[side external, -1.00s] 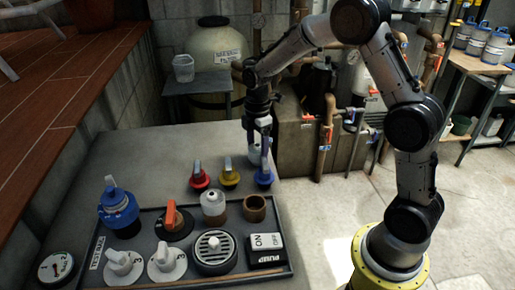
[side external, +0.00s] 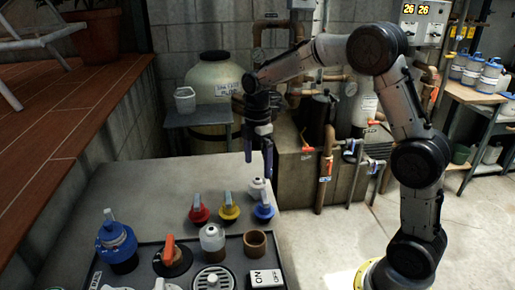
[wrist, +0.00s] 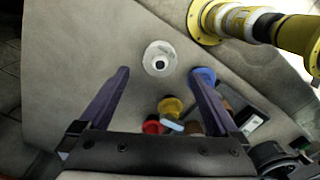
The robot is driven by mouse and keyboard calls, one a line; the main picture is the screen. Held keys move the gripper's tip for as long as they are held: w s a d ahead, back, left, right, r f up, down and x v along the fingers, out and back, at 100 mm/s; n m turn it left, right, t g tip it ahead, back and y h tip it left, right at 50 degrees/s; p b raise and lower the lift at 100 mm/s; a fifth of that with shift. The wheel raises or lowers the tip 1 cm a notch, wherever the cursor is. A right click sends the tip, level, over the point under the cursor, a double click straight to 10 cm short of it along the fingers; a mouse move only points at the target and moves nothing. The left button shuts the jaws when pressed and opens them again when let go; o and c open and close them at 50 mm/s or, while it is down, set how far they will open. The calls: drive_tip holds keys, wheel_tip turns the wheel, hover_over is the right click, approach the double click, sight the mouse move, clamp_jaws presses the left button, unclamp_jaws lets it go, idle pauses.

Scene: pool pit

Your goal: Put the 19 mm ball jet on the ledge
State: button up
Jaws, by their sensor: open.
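A white ball jet (side external: 258,188) stands on the grey concrete surface (side external: 130,190), near its far right edge. In the wrist view the jet (wrist: 159,58) shows from above as a white ring with a dark central hole. I cannot tell its size from a marking. My gripper (side external: 258,167) is open and empty above the jet, fingers pointing down. In the wrist view my gripper (wrist: 159,72) has its fingers wide apart, with the jet beyond and between the tips. Another white-topped fitting (side external: 212,237) sits on the black tray (side external: 140,255).
Handled plugs in red (side external: 199,214), yellow (side external: 229,211) and blue (side external: 264,211) stand just in front of the jet. A brown ring (side external: 255,243), an orange-handled valve (side external: 172,258) and a blue fitting (side external: 117,245) are nearer. The surface's left rear is clear.

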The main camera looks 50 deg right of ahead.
sight(257, 181)
drive_tip(key=s+a+r+m+t, duration=0.35)
drive_tip(key=s+r+m, duration=0.25)
drive_tip(key=s+r, duration=0.55)
drive_tip(key=s+a+f+m+t, duration=0.2)
drive_tip(key=s+m, duration=0.6)
drive_tip(key=s, duration=0.6)
drive_tip(key=shift+a+f, duration=0.65)
